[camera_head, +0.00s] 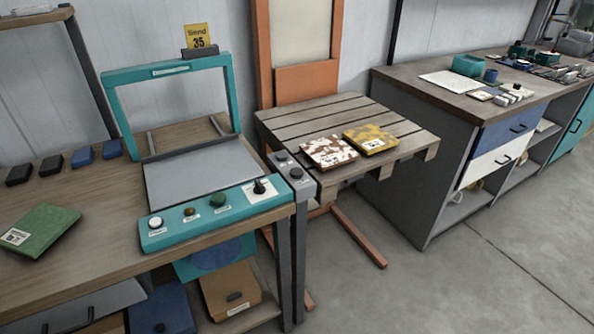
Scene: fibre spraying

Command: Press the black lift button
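A narrow grey control post (299,190) stands between the workbench and the slatted pallet (350,125). Its top carries two small dark round buttons, a far one (281,156) and a near one (296,173). Their labels are too small to read, so I cannot tell which is the lift button. The teal panel (170,238) on the bench has a white button (155,222), a small amber one (189,211), a green one (217,200) and a black rotary knob (259,187). Neither of my grippers is in view.
A brown-white patterned board (328,151) and a yellow patterned one (370,138) lie on the pallet. A teal frame (168,72) rises behind the bench's grey plate (200,172). A green board (40,230) lies at left. Floor is clear at right front.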

